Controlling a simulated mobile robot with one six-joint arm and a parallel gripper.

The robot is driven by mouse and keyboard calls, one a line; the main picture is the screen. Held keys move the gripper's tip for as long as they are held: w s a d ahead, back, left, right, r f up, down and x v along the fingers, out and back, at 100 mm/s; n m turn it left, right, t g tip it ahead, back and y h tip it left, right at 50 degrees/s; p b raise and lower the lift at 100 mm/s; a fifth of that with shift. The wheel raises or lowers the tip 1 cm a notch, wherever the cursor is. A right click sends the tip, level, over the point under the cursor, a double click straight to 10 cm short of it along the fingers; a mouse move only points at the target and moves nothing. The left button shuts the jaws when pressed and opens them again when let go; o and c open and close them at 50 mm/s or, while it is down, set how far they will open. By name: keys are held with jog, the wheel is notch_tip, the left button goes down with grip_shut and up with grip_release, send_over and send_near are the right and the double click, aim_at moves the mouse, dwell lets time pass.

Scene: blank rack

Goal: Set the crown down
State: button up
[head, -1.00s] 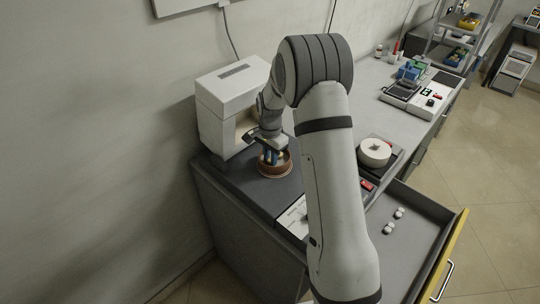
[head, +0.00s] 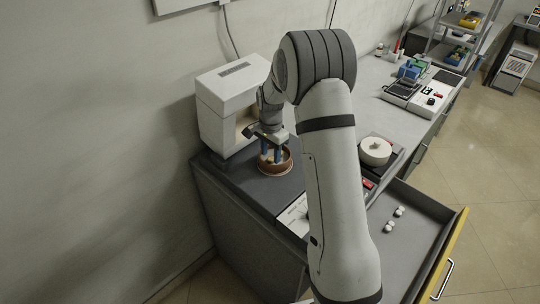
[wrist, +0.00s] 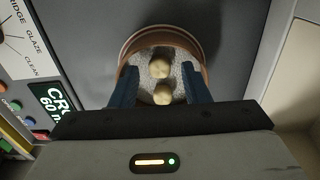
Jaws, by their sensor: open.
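Two small cream-coloured lumps, which look like crowns, rest on the pale granular filling of a round brown dish (wrist: 126,56) in the wrist view. The upper crown (wrist: 159,68) lies just beyond my fingertips. The lower crown (wrist: 163,92) lies between my blue fingers. My gripper (wrist: 160,80) is open, its fingers standing apart over the dish. In the head view my gripper (head: 271,160) points down into the brown dish (head: 276,171); the crowns are hard to make out there.
A white box-shaped unit (head: 222,100) stands behind the dish. A round white block (head: 374,151) sits to the right. An open drawer (head: 410,225) holds several small white pieces. A panel with a dial and a display (wrist: 58,98) is at the left in the wrist view.

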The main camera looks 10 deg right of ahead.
aim_at(271, 158)
jog(key=s+r+n+b, duration=0.1)
jog(key=s+r, duration=0.3)
jog(key=r, duration=0.4)
jog(key=s+r+n, duration=0.2)
jog(key=s+r, duration=0.1)
jog(key=r, duration=0.5)
jog(key=s+r+n+t, duration=0.2)
jog(key=s+n, duration=0.6)
jog(key=s, duration=1.7)
jog(key=shift+t, duration=0.5)
